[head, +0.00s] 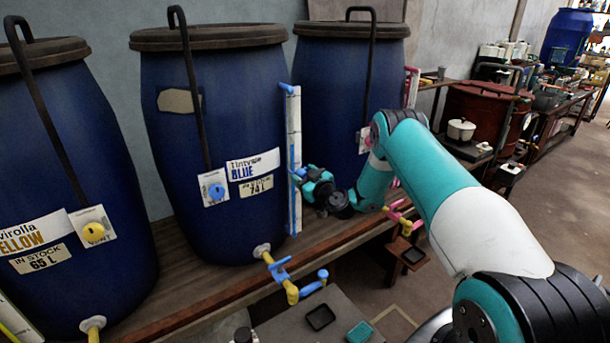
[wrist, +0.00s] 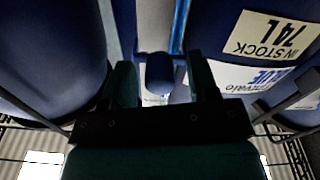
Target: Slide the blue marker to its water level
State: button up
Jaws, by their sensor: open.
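The Blue vat (head: 225,120) carries a label reading "In stock 74 L", which also shows upside down in the wrist view (wrist: 275,35). A white gauge board (head: 294,115) stands upright at its right side, with a blue column running up its lower part to roughly mid-height. The blue marker (wrist: 159,72) appears as a rounded blue knob between my fingers in the wrist view. In the head view it is mostly hidden by my gripper (head: 312,178), which is at the board near the column's upper part. My gripper is open, a finger on each side of the knob.
A Yellow vat (head: 60,150) marked 65 L stands left, and another blue vat (head: 340,80) stands behind my arm. A wooden shelf (head: 195,290) bears them. A yellow tap with a blue handle (head: 280,268) juts out below the gauge.

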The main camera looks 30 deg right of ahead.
jog(key=shift+c, duration=0.4)
grip_shut()
jog(key=p, duration=0.1)
send_near(294, 143)
jog(key=w, duration=0.4)
jog(key=shift+w+r, duration=0.1)
jog(key=shift+w, duration=0.1)
jog(key=shift+o, duration=0.4)
grip_release()
